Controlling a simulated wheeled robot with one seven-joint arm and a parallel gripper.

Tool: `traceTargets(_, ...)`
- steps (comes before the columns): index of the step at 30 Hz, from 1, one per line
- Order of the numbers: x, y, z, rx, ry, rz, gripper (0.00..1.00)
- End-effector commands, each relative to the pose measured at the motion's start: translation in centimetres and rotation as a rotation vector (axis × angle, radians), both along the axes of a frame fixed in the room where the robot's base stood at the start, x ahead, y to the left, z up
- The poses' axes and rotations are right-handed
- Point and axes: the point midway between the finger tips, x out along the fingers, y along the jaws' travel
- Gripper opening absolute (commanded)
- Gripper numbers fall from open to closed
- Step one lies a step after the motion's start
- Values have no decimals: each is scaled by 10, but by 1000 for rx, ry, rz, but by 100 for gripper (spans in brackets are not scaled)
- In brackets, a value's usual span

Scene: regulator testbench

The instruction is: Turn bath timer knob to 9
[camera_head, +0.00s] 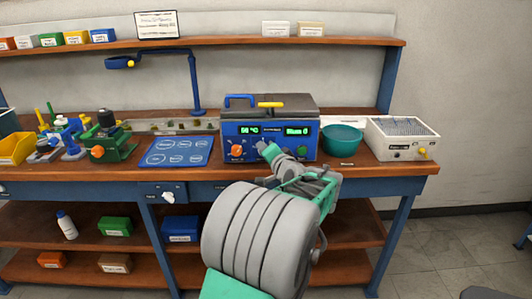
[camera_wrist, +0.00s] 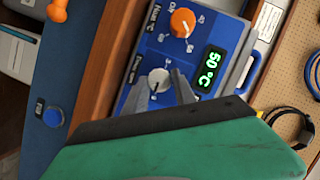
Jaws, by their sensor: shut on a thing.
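The bath (camera_head: 269,128) is a blue-fronted box on the bench. Its panel has an orange knob (camera_head: 237,151), which also shows in the wrist view (camera_wrist: 182,22), and a pale grey timer knob (camera_wrist: 158,80). A green display (camera_wrist: 209,69) reads 50 °C. The right display (camera_head: 298,131) is too small to read surely. My gripper (camera_head: 264,149) reaches the panel from the front; in the wrist view its grey fingers (camera_wrist: 160,84) are shut on the timer knob, one on each side. The fingers and arm hide the timer knob in the head view, and its pointer setting is unclear.
A teal bowl (camera_head: 342,139) and a white box with a grid top (camera_head: 402,138) stand right of the bath. A blue mat (camera_head: 177,151) and a green device (camera_head: 110,140) lie to the left. A shelf (camera_head: 220,42) runs above.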

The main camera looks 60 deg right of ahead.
Motion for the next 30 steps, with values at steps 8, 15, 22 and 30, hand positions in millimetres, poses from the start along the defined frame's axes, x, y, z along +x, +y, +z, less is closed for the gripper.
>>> traceTargets(8, 2, 2, -4, 15, -15, 6, 0)
traceTargets(15, 2, 2, -4, 15, -15, 7, 34)
traceTargets(22, 0, 0, -2, 11, -14, 1, 52)
traceTargets(30, -1, 1, -1, 8, -13, 0, 54)
